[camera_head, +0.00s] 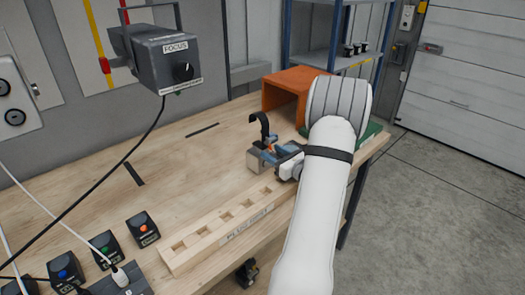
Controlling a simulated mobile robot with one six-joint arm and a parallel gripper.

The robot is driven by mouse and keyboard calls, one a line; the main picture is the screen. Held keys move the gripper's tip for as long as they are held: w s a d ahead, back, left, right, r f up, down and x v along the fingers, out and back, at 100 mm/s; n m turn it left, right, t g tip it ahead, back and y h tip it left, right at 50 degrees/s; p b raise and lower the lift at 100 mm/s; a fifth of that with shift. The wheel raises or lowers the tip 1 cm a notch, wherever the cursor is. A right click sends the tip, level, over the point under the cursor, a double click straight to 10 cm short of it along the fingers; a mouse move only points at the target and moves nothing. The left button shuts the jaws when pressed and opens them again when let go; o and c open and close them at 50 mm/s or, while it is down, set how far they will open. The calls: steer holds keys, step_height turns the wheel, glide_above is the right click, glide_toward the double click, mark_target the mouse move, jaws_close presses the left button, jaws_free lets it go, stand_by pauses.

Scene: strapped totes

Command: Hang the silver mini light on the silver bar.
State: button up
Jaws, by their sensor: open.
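A small grey body with a black hook on top, which looks like the silver mini light (260,128), stands upright on the wooden table. My gripper (268,155) reaches in from the right with its blue-grey fingers open at the light's lower body. The fingers and the light overlap in this view, so I cannot tell whether they touch. I cannot make out a silver bar in this view.
A grey box marked FOCUS (168,60) hangs at upper left, trailing a black cable. A slotted wooden rack (222,222) lies along the front edge. Small black button boxes (142,229) sit at front left. An orange open box (283,95) stands behind my arm.

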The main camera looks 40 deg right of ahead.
steer(key=s, duration=0.4)
steer(key=shift+s+d+b, duration=0.2)
steer(key=shift+s+b, duration=0.1)
steer(key=shift+b, duration=0.05)
steer(key=a+r+n+g+y, duration=0.2)
steer(key=a+n+g+y, duration=0.25)
steer(key=a+n, duration=0.65)
steer(key=a+r+n+g+y, duration=0.35)
steer(key=a+g, duration=0.25)
steer(key=a, duration=1.1)
steer(key=s+a+r+n+g+h, duration=0.1)
steer(key=s+a+n+h, duration=0.3)
steer(key=s+n, duration=0.4)
steer(key=s+a+n+g+h, duration=0.3)
steer(key=s+n, duration=0.5)
steer(key=n, duration=0.4)
steer(key=shift+a+r+n+g+h, duration=0.4)
steer(key=shift+a+h, duration=0.5)
steer(key=shift+h, duration=0.2)
